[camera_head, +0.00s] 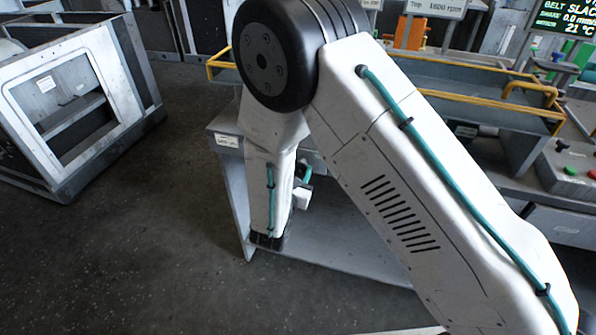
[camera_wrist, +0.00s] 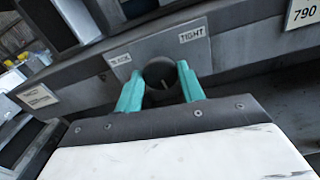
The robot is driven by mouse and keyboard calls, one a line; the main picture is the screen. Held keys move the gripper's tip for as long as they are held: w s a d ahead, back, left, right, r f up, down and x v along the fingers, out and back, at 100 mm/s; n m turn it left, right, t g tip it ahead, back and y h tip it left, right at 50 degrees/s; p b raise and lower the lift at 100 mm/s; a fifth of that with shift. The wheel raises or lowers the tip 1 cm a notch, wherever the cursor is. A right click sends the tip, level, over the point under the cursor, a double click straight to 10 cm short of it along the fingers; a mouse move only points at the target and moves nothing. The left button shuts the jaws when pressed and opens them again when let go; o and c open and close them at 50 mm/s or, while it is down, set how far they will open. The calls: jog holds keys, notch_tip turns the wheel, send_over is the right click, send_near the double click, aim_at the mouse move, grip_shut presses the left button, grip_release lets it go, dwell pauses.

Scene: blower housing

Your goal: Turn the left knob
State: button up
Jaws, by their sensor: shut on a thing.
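The knob (camera_wrist: 158,72) is a dark round one with a short pale pointer line, on a grey panel between a left label reading SLACK (camera_wrist: 119,60) and a right label reading TIGHT (camera_wrist: 192,34). My gripper (camera_wrist: 161,80) has its two teal fingers on either side of the knob, shut on it. The lower part of the knob is partly hidden by the gripper. In the head view my own arm hides the knob and most of the gripper.
A grey bench with an open lower shelf (camera_head: 345,262) stands under my arm. A yellow-railed conveyor (camera_head: 480,105) runs behind it. A display (camera_head: 565,17) reads BELT SLACK, 0.0 mm. A grey cabinet (camera_head: 75,90) stands left; the floor (camera_head: 130,255) in front is clear.

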jog(key=shift+m, duration=3.1)
jog(key=o, duration=1)
jog(key=shift+c, duration=0.2)
jog(key=v, duration=0.7)
jog(key=shift+s, duration=0.4)
jog(key=shift+a, duration=0.1)
